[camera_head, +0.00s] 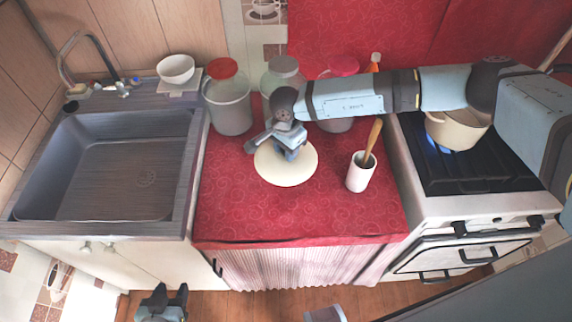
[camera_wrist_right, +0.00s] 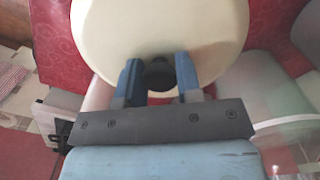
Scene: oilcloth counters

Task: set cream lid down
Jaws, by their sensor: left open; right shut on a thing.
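The cream lid (camera_head: 286,170) is a round, pale disc over the red oilcloth counter (camera_head: 240,215), in the middle of the head view. My right gripper (camera_head: 291,150) reaches in from the right and is shut on the lid's knob. In the right wrist view the lid (camera_wrist_right: 160,25) fills the top, with its dark knob (camera_wrist_right: 158,74) between the two blue fingers (camera_wrist_right: 158,80). I cannot tell whether the lid touches the counter. My left gripper (camera_head: 162,300) is open and empty, low in front of the cabinets at the bottom left.
Lidded canisters (camera_head: 228,100) stand along the back of the counter. A white utensil holder (camera_head: 360,172) with a wooden handle stands right of the lid. A sink (camera_head: 110,165) lies left. A cream pot (camera_head: 458,128) sits over a blue flame on the stove (camera_head: 480,165). The front counter is clear.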

